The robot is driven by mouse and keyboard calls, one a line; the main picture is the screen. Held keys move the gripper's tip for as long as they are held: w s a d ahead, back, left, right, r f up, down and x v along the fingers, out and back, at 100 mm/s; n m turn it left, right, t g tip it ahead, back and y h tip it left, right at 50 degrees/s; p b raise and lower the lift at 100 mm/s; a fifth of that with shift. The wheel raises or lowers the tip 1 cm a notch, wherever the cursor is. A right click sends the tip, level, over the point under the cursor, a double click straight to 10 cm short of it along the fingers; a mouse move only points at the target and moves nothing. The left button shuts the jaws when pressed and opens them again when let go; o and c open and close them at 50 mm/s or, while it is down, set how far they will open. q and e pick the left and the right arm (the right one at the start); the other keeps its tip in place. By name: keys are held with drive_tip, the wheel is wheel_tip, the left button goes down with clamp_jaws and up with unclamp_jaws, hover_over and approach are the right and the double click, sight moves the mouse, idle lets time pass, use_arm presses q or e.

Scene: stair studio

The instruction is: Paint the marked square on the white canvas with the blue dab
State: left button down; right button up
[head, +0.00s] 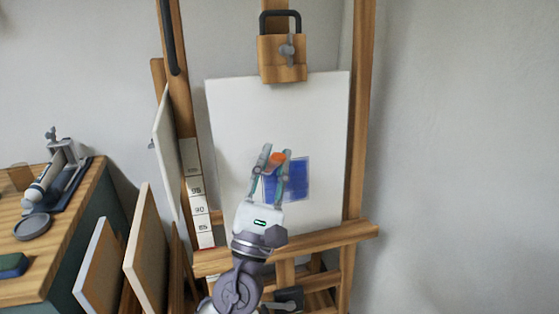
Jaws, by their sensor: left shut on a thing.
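A white canvas (235,125) stands upright on a wooden easel. A blue square (299,179) shows on its lower middle, mostly deep blue with a paler strip along its edges. My left gripper (277,157) is in front of the canvas, over the left part of the blue square. Its fingers are shut on a small orange piece, which seems to be part of the blue dab's tool. The rest of the held thing is hidden by the fingers, and I cannot tell whether it touches the canvas. My right gripper is not in view.
The easel ledge (340,236) runs below the canvas. A wooden clamp block (281,62) sits at its top. Panels (147,240) lean at the lower left. A wood-topped cabinet (65,225) with a dark round lid (32,227) stands at the far left.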

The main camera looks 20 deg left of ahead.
use_arm(q)
drive_tip(key=s+d+p, duration=0.1)
drive_tip(key=s+d, duration=0.2)
drive_tip(key=s, duration=0.2)
drive_tip(key=shift+d+r, duration=0.2)
drive_tip(key=shift+r, duration=0.25)
idle(0.3)
drive_tip(key=shift+s+d+r, duration=0.1)
drive_tip(key=shift+s+d, duration=0.35)
drive_tip(key=shift+s, duration=0.2)
drive_tip(key=shift+s+d+r, duration=0.1)
drive_tip(key=shift+s+d, duration=0.3)
drive_tip(key=shift+s, duration=0.2)
